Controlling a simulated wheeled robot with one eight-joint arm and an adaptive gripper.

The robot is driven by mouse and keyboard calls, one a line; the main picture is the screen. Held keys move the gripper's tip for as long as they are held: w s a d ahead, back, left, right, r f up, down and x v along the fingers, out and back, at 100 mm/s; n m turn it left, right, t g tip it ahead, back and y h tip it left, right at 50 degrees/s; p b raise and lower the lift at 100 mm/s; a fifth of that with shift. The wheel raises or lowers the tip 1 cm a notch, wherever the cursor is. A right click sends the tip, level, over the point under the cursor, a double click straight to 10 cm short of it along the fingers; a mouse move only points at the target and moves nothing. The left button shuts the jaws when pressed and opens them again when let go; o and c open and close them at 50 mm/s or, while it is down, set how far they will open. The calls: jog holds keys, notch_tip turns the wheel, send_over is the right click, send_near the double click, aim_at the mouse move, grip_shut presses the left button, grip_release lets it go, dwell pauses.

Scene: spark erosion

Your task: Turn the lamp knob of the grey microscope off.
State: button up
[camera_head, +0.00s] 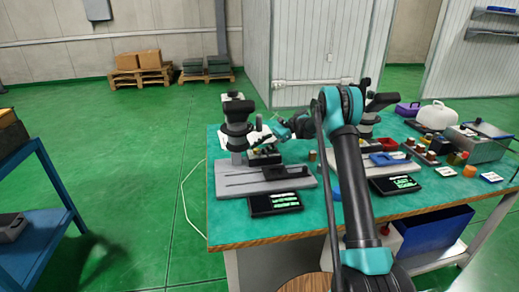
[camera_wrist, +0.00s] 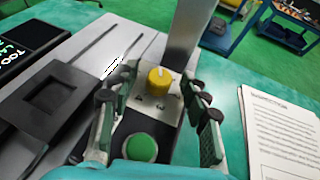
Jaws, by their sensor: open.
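The grey microscope (camera_head: 237,145) stands at the left of the green-topped table on a grey slotted base (camera_head: 230,185). In the wrist view its base (camera_wrist: 70,60) lies at the left with a black square plate on it. A yellow knob (camera_wrist: 158,80) with a pale pointer mark sits on a light panel with dark markings. A round green button (camera_wrist: 140,147) is nearer to the camera. My gripper (camera_wrist: 160,88) is open, with one finger on each side of the knob; I cannot tell whether they touch it. In the head view my gripper (camera_head: 282,128) is beside the microscope, partly hidden by my arm.
A second microscope (camera_head: 368,125) stands to the right, partly behind my arm. Dark display tablets (camera_head: 275,203) lie in front of both. White printed paper (camera_wrist: 280,135) lies right of the gripper. A blue shelf (camera_head: 50,225) stands left, across open floor.

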notch_tip(320, 180, up, 10)
dwell(0.6)
jog(key=s+d+f+m+t+y, duration=0.1)
jog(key=s+d+f+m+t, duration=0.1)
jog(key=s+d+m+t, duration=0.35)
jog(key=s+d+f+m+t, duration=0.1)
jog(key=s+d+m+t, duration=0.2)
jog(key=d+m+t, duration=0.55)
jog(key=w+a+f+n, duration=0.1)
jog(key=w+a+f, duration=0.1)
jog(key=a, duration=0.2)
jog(key=w+a+f+n, duration=0.1)
jog(key=w+a+f, duration=0.1)
jog(key=a, duration=0.3)
jog(key=w+a+f+g, duration=0.1)
jog(key=w+a+f, duration=0.2)
jog(key=a, duration=0.1)
jog(key=shift+a+n, duration=0.2)
jog(key=shift+n, duration=0.2)
jog(key=shift+c, duration=0.4)
jog(key=shift+g, duration=0.3)
grip_shut()
